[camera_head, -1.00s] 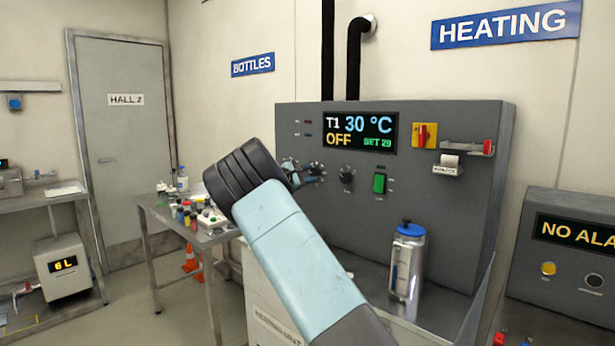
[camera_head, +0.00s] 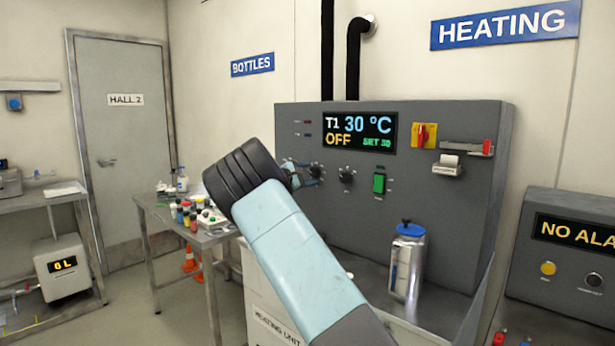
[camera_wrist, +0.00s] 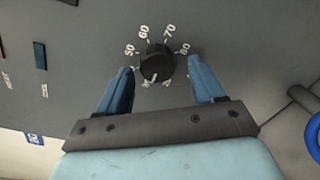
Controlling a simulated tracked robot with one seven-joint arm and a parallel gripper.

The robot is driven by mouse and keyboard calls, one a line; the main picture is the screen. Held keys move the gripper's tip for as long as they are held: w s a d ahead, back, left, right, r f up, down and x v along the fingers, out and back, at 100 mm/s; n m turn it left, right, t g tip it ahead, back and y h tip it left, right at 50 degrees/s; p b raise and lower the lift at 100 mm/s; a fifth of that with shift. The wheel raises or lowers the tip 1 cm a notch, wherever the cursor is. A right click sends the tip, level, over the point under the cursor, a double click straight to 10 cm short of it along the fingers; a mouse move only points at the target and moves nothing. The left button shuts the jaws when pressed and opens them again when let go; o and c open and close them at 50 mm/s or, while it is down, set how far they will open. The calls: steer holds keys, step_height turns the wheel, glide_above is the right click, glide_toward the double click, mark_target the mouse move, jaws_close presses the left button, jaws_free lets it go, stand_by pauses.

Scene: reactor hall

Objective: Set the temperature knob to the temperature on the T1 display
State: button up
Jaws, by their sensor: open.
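The T1 display (camera_head: 360,132) on the grey heating panel reads 30 °C, OFF, and SET 30 in green. In the wrist view the black temperature knob (camera_wrist: 156,63) has a white scale around it; 50, 60, 70 and 80 are legible, the lower marks are partly unclear. My gripper (camera_wrist: 160,85) is open, with one blue finger on each side of the knob and visible gaps between. In the head view my gripper (camera_head: 300,175) is mostly hidden behind my arm, at the panel's left side, and the knob is hidden there.
A second black knob (camera_head: 347,174) and a green switch (camera_head: 379,183) sit right of my gripper. A yellow-red switch (camera_head: 424,135) is higher up. A steel bottle with a blue lid (camera_head: 407,262) stands on the ledge below. A side table (camera_head: 160,218) with small bottles stands left.

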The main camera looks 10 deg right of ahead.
steer(key=v, duration=1.3)
steer(key=shift+s+a, duration=0.2)
steer(key=shift+a, duration=0.2)
steer(key=shift+d+f, duration=0.1)
steer(key=shift+d, duration=0.05)
steer(key=s+d+f+m+g+y, duration=0.1)
steer(key=s+d+m+g+y, duration=0.55)
steer(key=s+d, duration=1.3)
steer(key=s+a+m+t+y, duration=0.1)
steer(key=s+a+m+y, duration=0.1)
steer(key=s, duration=1)
steer(key=s+a+f+m+y, duration=0.1)
steer(key=s+a+m+y, duration=0.1)
steer(key=s, duration=1)
steer(key=s+a+m+t+y, duration=0.1)
steer(key=s+a+m+y, duration=0.2)
steer(key=s, duration=0.9)
steer(key=shift+s+a+f+t+y, duration=0.3)
steer(key=shift+a+f+t+y, duration=0.1)
steer(key=shift+y, duration=0.15)
